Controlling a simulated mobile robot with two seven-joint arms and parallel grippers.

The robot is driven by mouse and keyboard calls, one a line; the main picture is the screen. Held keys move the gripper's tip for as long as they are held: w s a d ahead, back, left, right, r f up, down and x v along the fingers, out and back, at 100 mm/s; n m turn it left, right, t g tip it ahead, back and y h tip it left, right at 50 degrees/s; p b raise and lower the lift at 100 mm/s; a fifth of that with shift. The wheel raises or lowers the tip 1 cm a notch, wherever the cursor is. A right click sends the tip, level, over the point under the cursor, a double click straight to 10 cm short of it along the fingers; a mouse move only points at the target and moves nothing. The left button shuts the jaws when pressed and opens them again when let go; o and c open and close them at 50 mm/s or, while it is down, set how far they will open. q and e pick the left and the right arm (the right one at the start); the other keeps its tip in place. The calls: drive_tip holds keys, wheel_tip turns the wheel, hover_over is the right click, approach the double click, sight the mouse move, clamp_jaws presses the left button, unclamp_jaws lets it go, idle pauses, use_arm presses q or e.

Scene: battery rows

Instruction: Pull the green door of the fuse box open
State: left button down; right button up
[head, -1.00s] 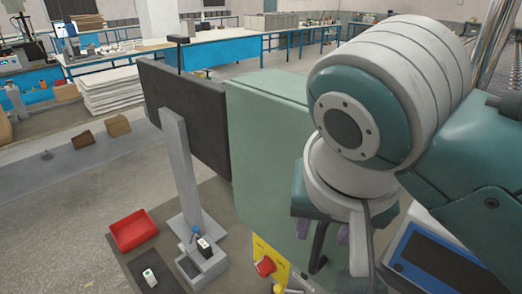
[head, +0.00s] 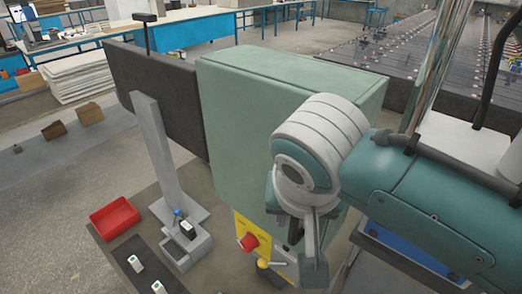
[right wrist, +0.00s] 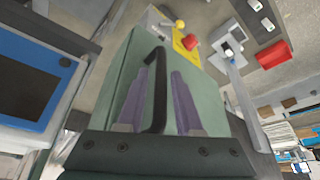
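The green fuse box (head: 232,120) stands in the middle of the head view, with its green door facing me and looking closed. In the right wrist view, the door (right wrist: 203,100) fills the middle, and a black bar handle (right wrist: 160,95) stands out from it. My right gripper (right wrist: 168,80) is open. Its two purple fingers lie on either side of the handle, which is closer to the left finger; contact cannot be told. In the head view my right wrist hides most of this gripper, and part of the handle (head: 294,231) shows beside it. My left gripper is not in view.
Below the box is a yellow panel (head: 258,236) with a red knob (head: 249,242) and a yellow-knobbed lever (head: 263,264). A dark board (head: 150,92) and a grey post (head: 155,155) stand left. A red tray (head: 115,218) lies on the floor mat. A blue-framed unit (right wrist: 40,75) is close by.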

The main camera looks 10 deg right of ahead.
clamp_jaws()
idle(1.1)
